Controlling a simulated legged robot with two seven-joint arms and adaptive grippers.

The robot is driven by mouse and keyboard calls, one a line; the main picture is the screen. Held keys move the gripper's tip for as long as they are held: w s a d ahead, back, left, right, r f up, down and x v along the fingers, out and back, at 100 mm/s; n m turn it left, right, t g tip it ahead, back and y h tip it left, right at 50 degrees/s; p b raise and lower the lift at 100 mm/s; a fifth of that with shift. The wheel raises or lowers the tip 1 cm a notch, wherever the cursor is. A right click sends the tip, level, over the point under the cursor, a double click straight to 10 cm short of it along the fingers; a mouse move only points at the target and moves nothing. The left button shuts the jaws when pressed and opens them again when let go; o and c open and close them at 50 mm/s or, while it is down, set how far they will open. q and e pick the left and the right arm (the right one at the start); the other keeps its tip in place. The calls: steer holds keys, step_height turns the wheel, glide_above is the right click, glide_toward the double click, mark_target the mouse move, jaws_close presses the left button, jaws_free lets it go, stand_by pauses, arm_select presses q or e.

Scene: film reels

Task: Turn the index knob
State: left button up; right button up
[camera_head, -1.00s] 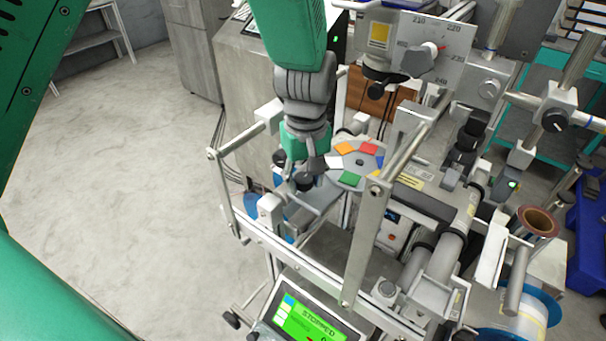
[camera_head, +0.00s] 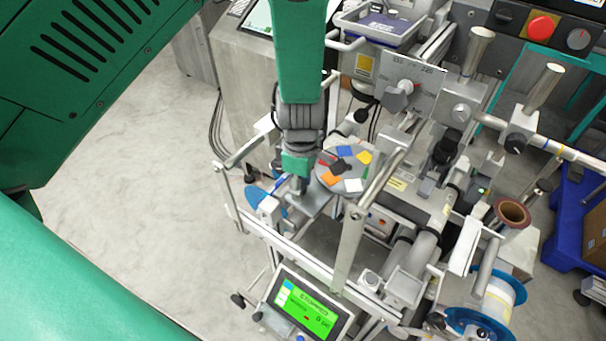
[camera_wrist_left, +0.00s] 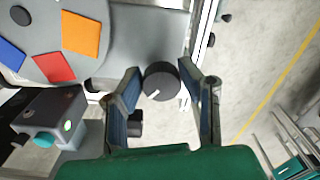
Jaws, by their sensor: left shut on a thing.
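The index knob (camera_wrist_left: 161,82) is a round black knob with a white line on its rim, on a grey plate in the left wrist view. My left gripper (camera_wrist_left: 156,84) has its two blue-lined fingers on either side of the knob and is shut on it. In the head view my left gripper (camera_head: 296,187) reaches down to the plate from above and hides the knob. Beside it is a grey disc (camera_head: 343,169) with coloured patches; its orange (camera_wrist_left: 81,35), red and blue patches show in the left wrist view. My right gripper is not in view.
A metal frame bar (camera_head: 350,240) stands in front of the disc. A green screen (camera_head: 305,306) reading STOPPED sits below. A blue-flanged reel (camera_head: 492,302) and rollers are at right. Open floor (camera_head: 130,190) lies at left.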

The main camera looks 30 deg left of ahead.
arm_select(q)
steer(key=shift+s+n+p, duration=0.2)
steer(key=shift+n+p, duration=0.5)
steer(key=shift+n, duration=0.3)
steer(key=o, duration=1.1)
steer(key=shift+s, duration=0.1)
steer(key=shift+a, duration=0.1)
